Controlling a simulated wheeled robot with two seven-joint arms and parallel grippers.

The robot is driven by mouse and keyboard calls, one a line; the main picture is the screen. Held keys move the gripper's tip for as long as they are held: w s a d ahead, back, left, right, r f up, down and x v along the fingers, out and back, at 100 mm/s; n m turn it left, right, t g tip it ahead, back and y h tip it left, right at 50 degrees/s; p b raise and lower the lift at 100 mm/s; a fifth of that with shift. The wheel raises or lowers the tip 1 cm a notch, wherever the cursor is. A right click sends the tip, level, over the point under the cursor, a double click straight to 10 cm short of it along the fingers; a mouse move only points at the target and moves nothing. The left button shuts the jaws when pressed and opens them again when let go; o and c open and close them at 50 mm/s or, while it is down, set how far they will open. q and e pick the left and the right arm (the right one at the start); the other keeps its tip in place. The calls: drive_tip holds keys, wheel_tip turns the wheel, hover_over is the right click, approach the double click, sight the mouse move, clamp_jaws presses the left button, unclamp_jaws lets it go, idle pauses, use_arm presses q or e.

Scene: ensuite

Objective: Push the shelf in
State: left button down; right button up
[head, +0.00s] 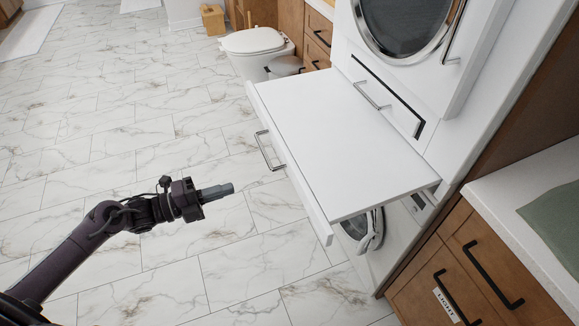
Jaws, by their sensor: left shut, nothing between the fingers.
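The white shelf (345,135) is pulled out from the stacked laundry unit, between the upper round-doored machine (405,25) and the lower one (362,230). Its front panel (290,165) carries a grey bar handle (268,150) and faces the open floor. My left gripper (217,191) is shut and empty. It appears in front of the shelf's front panel, to the left of it in the picture, with a visible gap and no contact. My right gripper is not in view.
Wooden drawers with black handles (485,275) and a pale counter (535,190) stand at the right. A toilet (257,50) and a small bin (285,66) are beyond the shelf. The marble-tiled floor (110,130) at the left is largely clear.

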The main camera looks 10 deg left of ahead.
sight(290, 171)
use_arm(q)
drive_tip(key=x, duration=0.4)
drive_tip(key=p+x, duration=0.1)
drive_tip(key=x, duration=0.3)
drive_tip(key=p+x, duration=0.1)
drive_tip(key=x, duration=0.4)
drive_tip(key=shift+s+r, duration=0.1)
drive_tip(key=shift+r, duration=0.2)
drive_tip(key=shift+w+d+f+p, duration=0.15)
drive_tip(key=shift+w+d+p, duration=0.2)
drive_tip(key=shift+d, duration=0.1)
drive_tip(key=shift+s, duration=0.1)
